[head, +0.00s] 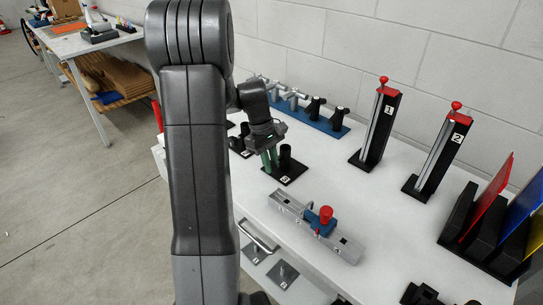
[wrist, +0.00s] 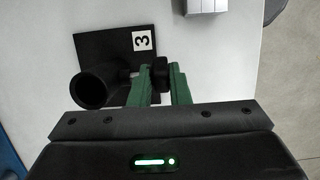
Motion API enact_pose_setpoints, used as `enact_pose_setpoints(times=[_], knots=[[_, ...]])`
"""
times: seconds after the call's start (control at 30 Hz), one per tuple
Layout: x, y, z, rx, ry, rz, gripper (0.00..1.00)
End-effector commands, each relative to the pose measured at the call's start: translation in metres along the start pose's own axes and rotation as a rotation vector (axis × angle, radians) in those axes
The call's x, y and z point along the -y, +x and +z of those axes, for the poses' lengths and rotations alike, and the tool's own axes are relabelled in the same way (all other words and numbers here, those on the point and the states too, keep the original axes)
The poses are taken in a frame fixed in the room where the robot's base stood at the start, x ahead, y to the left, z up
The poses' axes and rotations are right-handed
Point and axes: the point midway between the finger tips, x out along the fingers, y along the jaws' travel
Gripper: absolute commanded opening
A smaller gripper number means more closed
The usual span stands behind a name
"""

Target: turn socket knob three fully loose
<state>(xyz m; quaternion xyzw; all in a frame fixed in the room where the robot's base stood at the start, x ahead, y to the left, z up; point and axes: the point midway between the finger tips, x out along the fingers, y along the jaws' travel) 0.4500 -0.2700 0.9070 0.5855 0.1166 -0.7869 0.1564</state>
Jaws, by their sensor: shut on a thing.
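Socket three is a black upright tube (wrist: 92,90) on a black base plate with a white label "3" (wrist: 143,41). It also shows in the head view, where its tube (head: 286,158) stands on the table to the right of my gripper. The black knob (wrist: 160,72) sits beside the tube on its side screw. My gripper (wrist: 161,80) has green fingers, one on each side of the knob, and is shut on it. In the head view my gripper (head: 270,160) is partly hidden by my arm.
A grey rail with a blue slider and red knob (head: 326,214) lies in front of the socket. A blue rack (head: 322,124) with several black and grey fittings stands behind. Two black posts with red tops, labelled 1 (head: 379,130) and 2 (head: 439,155), stand to the right.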

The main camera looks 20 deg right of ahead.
Motion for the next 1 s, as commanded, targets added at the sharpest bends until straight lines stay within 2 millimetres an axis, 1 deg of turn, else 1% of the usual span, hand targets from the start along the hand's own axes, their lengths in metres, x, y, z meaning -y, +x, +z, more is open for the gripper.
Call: enact_pose_setpoints(times=[0.03, 0.2, 0.4, 0.6, 0.97, 1.0], knots=[[0.0003, -0.0040, -0.0005, 0.034, -0.004, -0.001, 0.00], [0.0001, -0.0028, -0.0023, 0.139, -0.002, -0.001, 0.00], [-0.0002, -0.0015, -0.0042, 0.222, -0.001, 0.001, 0.00], [-0.0004, -0.0005, -0.0046, 0.257, 0.000, 0.001, 0.00], [-0.0004, 0.0001, -0.0047, 0.263, 0.000, 0.001, 0.00], [-0.0004, 0.0001, -0.0046, 0.263, 0.000, 0.001, 0.18]])
